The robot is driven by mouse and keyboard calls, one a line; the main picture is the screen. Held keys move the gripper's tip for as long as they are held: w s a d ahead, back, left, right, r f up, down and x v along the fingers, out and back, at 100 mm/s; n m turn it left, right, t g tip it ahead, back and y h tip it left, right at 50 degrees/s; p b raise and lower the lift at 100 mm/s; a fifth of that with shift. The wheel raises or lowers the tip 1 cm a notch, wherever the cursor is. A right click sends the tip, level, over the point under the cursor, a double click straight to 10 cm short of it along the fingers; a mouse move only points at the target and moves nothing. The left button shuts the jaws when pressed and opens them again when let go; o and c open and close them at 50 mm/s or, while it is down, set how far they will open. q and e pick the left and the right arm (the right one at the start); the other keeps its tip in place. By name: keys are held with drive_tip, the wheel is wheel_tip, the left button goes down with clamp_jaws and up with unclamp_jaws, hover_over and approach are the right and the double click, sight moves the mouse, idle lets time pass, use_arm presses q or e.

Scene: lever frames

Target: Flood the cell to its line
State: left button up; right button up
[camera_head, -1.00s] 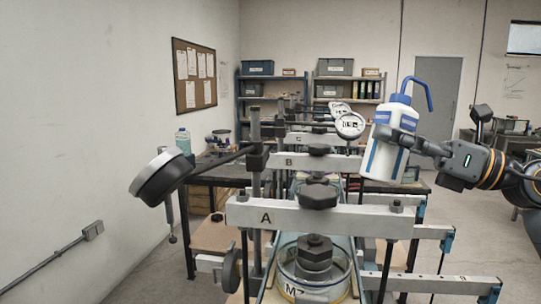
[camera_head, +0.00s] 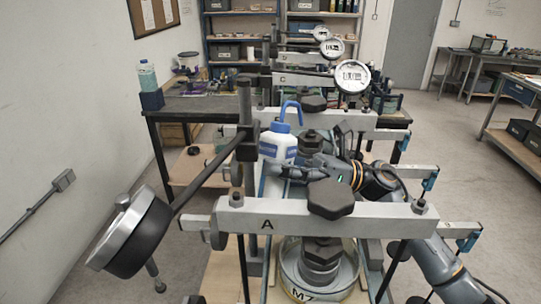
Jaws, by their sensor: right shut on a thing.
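A white wash bottle (camera_head: 277,146) with a blue cap, blue bent spout and blue label is upright behind the beam of lever frame A (camera_head: 300,218). The bottle is in front of frame B's beam (camera_head: 230,121). The front cell (camera_head: 287,283), a clear round dish marked M7, sits under frame A with a dark stack of weights or nuts in it. Its water level and line cannot be made out. The cell behind is mostly hidden by my arm. My left gripper is out of view.
A dial gauge (camera_head: 130,237) on a slanted rod juts out at the left front. Upright posts (camera_head: 245,110) and more lever frames with a gauge (camera_head: 352,77) stand behind. Open floor lies at the right.

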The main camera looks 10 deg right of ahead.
drive_tip(key=shift+w+d+f+b, duration=0.15)
drive_tip(key=shift+w+d+f, duration=0.1)
drive_tip(key=shift+w+d, duration=0.25)
drive_tip(key=shift+w+d+f+b, duration=0.2)
drive_tip(key=shift+w+d+f, duration=0.1)
drive_tip(key=shift+w, duration=0.45)
drive_tip(key=shift+w+d+f+b, duration=0.15)
drive_tip(key=shift+w+d+f, duration=0.15)
drive_tip(key=shift+w, duration=0.3)
drive_tip(key=shift+c, duration=0.3)
drive_tip(key=c, duration=0.4)
drive_tip(key=shift+c, duration=0.2)
idle(4.2)
drive_tip(key=o, duration=0.6)
drive_tip(key=shift+c, duration=0.8)
